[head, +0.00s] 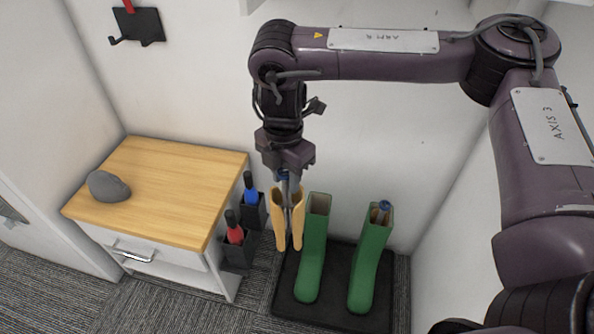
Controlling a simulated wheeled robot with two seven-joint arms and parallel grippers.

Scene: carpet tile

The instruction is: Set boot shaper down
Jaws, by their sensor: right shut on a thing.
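My right gripper (288,178) points down and is shut on the top of a tan boot shaper (281,215) with two long halves. The shaper hangs upright just left of the left green boot (314,245), over the left part of the black boot tray (325,317). I cannot tell whether its lower end touches anything. The right green boot (367,265) stands on the tray with another shaper (382,211) in its top, its blue knob showing. The left boot's top looks open and empty. My left gripper is not in view.
A wooden-topped cabinet (165,185) with a grey stone-like object (108,187) stands left. Between it and the tray are black holders with a red-handled item (235,232) and a blue-handled item (251,193). Walls close in behind and right. The cabinet top is mostly clear.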

